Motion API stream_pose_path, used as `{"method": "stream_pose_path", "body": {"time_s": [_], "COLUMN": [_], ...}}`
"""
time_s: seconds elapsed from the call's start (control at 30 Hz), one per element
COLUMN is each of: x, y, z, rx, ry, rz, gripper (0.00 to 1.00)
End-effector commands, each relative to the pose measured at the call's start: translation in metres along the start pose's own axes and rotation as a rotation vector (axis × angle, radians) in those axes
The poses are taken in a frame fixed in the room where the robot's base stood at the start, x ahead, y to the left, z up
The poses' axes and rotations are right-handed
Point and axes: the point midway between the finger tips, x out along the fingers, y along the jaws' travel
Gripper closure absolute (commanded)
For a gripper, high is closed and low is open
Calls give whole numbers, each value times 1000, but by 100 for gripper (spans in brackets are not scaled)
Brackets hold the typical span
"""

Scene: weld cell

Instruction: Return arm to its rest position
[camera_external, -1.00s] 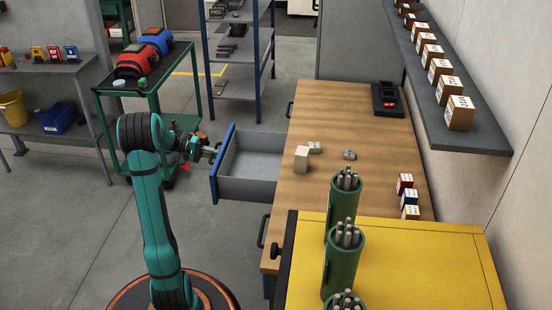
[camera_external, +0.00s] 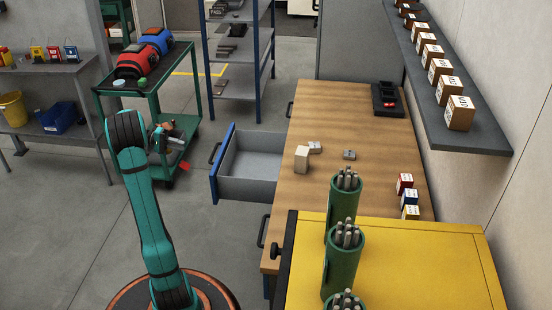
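My teal arm (camera_external: 156,235) rises from its round base at the bottom left and is folded, with its dark elbow (camera_external: 125,130) at the top. A clear gap shows between the arm and the drawer.
The wooden workbench (camera_external: 345,115) holds several small blocks. A yellow surface (camera_external: 420,260) with green rod holders (camera_external: 342,265) is at front right. Floor left of the arm is clear.

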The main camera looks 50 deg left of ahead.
Motion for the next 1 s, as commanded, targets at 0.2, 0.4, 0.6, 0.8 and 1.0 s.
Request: {"method": "stream_pose_path", "body": {"time_s": [0.2, 0.4, 0.6, 0.8, 1.0], "x": [-14, -14, -14, 2, 64], "y": [0, 0, 0, 8, 37], "z": [0, 0, 0, 1, 9], "rx": [0, 0, 0, 4, 27], "ry": [1, 0, 0, -8, -18], "rz": [-1, -1, -1, -41, -207], "gripper": [83, 83, 83, 83, 83]}}
